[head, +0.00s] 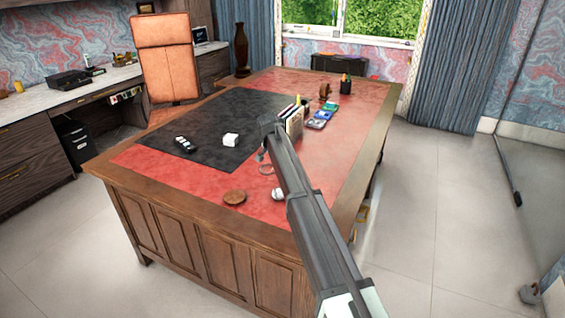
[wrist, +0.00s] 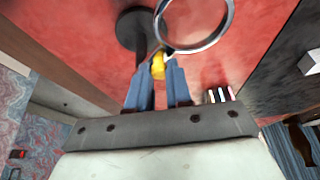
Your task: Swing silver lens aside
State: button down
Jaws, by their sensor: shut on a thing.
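The silver lens (wrist: 198,42), a ring-shaped magnifier with a thin metal rim, stands over the red leather in the wrist view. Its ring also shows small in the head view (head: 265,170), just below my gripper's end. A dark round base with a post (wrist: 135,30) is beside the ring. A yellow tab (wrist: 158,66) is at the ring's near side. My gripper (wrist: 158,76) is shut on this yellow tab, with a blue-grey finger on each side. In the head view my arm hides the base, and the fingers are hard to make out.
A brown disc (head: 234,197) and a white rounded object (head: 278,194) are near the front edge. The red leather left of the lens is clear.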

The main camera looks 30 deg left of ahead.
aim_at(269, 169)
jog(key=m, duration=0.1)
jog(key=w+m+h, duration=0.1)
jog(key=m, duration=0.1)
jog(key=a+m, duration=0.1)
jog(key=shift+w+a+m+g+h, duration=0.1)
jog(key=shift+w+m+g+h, duration=0.2)
jog(key=shift+m+h, duration=0.1)
dwell(0.4)
jog(key=c, duration=1)
grip_release()
jog(key=v, duration=1.3)
jog(key=shift+s+a+r, duration=0.1)
jog(key=shift+s+r, duration=0.05)
jog(key=shift+r, duration=0.25)
